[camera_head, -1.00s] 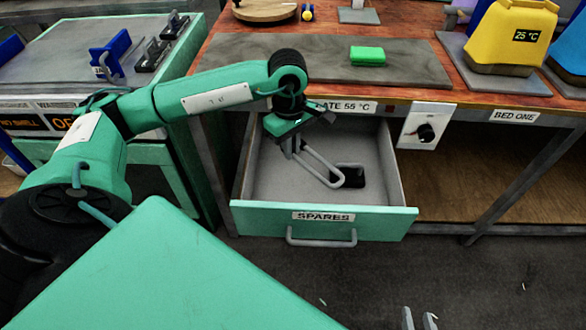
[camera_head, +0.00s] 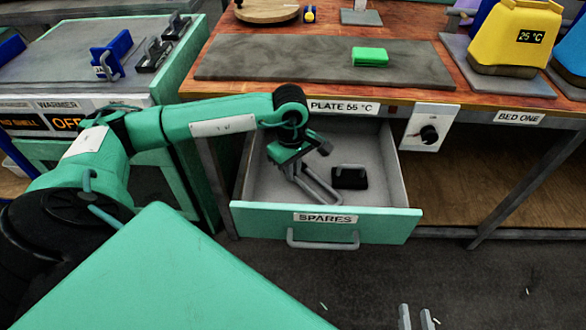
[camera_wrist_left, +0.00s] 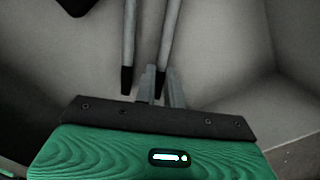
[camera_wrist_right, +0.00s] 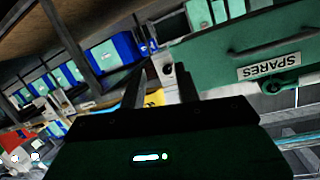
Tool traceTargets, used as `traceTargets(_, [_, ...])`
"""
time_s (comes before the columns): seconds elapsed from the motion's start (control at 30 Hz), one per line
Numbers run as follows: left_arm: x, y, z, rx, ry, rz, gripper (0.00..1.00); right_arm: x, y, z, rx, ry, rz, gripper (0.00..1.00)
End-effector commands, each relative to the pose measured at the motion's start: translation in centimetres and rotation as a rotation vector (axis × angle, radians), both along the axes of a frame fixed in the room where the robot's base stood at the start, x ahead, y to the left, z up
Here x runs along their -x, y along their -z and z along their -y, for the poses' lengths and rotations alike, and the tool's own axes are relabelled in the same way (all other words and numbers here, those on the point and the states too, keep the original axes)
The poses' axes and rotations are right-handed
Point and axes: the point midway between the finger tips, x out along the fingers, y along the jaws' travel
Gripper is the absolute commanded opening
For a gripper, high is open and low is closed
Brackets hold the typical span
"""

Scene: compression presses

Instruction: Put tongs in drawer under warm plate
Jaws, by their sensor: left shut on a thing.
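The grey tongs (camera_head: 322,188) hang inside the open drawer (camera_head: 265,222) labelled SPARES. This drawer is under the warm plate (camera_head: 290,62), whose edge reads PLATE 55 °C. My left gripper (camera_head: 296,168) is shut on the tongs, down within the drawer's walls. In the left wrist view the tongs' two bars (camera_wrist_left: 170,35) end in dark tips by my left fingers (camera_wrist_left: 162,92). I cannot tell whether the tongs touch the drawer floor. My right gripper (camera_head: 416,318) is open and empty, low in front of the bench; it also shows in the right wrist view (camera_wrist_right: 162,80).
A black block with a handle (camera_head: 350,178) lies in the drawer, just right of the tongs. A green block (camera_head: 369,56) sits on the plate. A dial box (camera_head: 427,127) is right of the drawer. A warmer cabinet (camera_head: 95,88) stands left.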

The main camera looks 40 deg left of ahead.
Motion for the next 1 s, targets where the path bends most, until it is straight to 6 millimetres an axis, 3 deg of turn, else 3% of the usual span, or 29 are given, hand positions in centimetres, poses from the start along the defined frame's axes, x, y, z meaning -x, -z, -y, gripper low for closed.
traceTargets(0.27, [0.0,0.2,0.0,0.0,0.0,0.001,0.0,-0.4,-0.5,0.1,-0.008,0.009,0.031,0.33])
traceTargets(0.3, [0.0,0.2,0.0,0.0,0.0,0.0,0.12,-0.5,-0.6,0.2,-0.01,0.01,0.039,0.33])
traceTargets(0.4, [0.0,0.2,0.0,0.0,0.0,0.0,0.32,-0.6,-0.8,0.2,-0.012,0.012,0.043,0.33])
traceTargets(0.77, [0.0,0.0,0.0,0.0,0.0,0.0,0.32,-0.6,-0.8,0.2,-0.009,0.009,0.036,0.33])
traceTargets(0.87, [0.0,-0.3,0.0,0.0,0.0,0.0,0.32,0.2,0.0,0.0,0.006,-0.006,-0.017,0.33])
traceTargets(1.0, [-0.1,-3.4,-0.1,0.0,0.001,0.004,0.32,0.1,0.2,0.6,0.042,-0.006,-0.07,0.33])
